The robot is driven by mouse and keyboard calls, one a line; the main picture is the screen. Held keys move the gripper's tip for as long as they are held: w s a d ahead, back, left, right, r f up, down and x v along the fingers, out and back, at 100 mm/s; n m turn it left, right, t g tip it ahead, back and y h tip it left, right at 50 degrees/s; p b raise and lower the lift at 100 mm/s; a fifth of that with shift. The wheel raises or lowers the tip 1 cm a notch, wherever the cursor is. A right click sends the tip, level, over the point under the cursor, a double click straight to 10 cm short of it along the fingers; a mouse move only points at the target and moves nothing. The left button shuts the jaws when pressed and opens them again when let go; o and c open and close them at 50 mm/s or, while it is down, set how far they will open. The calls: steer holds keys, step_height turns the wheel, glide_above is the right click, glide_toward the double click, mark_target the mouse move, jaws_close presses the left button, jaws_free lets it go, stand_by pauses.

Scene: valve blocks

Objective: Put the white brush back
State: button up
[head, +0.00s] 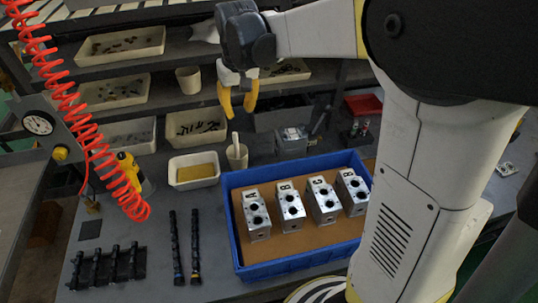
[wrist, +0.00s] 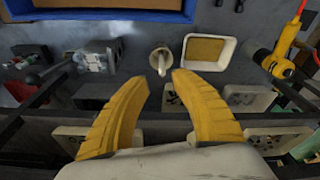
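A white brush (head: 235,141) stands in a beige cup (head: 237,157) on the grey bench, its pale handle sticking up above the rim. In the wrist view the brush (wrist: 162,66) shows end-on inside the cup (wrist: 160,53), just beyond my fingertips. The brush's lower part is hidden in the cup. My gripper (head: 238,104) is open and empty, with its yellow fingers pointing down above and behind the cup. In the wrist view the open gripper (wrist: 161,82) has its fingers spread wide.
A white tray with a yellow sponge (head: 194,171) stands left of the cup. A blue crate (head: 236,235) with several valve blocks is in front. Shelves with bins (head: 121,43) are behind. A red coiled hose (head: 72,98) hangs at left.

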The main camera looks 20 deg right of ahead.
steer(key=s+r+t, duration=0.1)
steer(key=s+t, duration=0.4)
steer(key=s, duration=1.7)
steer(key=shift+m, duration=0.3)
step_height(320, 180, down, 3)
steer(key=b, duration=0.3)
